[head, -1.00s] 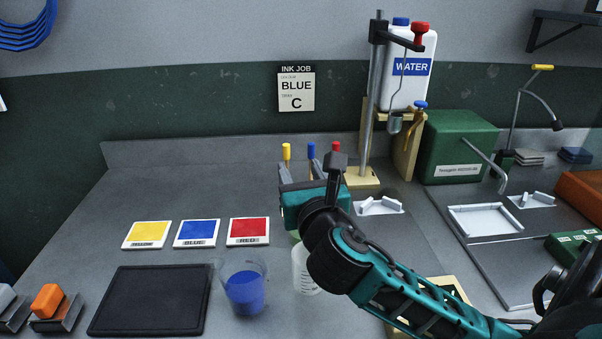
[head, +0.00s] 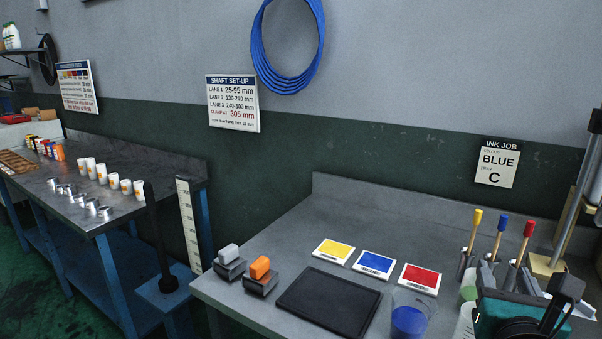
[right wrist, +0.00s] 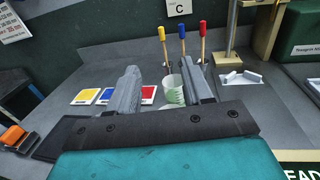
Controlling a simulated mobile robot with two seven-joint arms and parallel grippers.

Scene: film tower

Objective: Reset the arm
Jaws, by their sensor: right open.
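My right gripper (head: 510,282) is at the lower right of the head view, above the grey bench (head: 290,215). In the right wrist view its two grey fingers (right wrist: 160,88) stand apart with nothing held between them. Beyond the fingers is a whitish-green cup (right wrist: 172,90). Yellow, blue and red handled tools (head: 502,224) stand upright behind the gripper. A clear beaker of blue liquid (head: 409,318) stands to the gripper's left. My left gripper is in neither view.
Yellow, blue and red cards (head: 375,264) lie behind a black tray (head: 328,302). Grey and orange blocks (head: 260,267) sit in holders at the bench's left edge. A second table (head: 120,185) with white cups stands at left. A measuring post (head: 188,225) stands between them.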

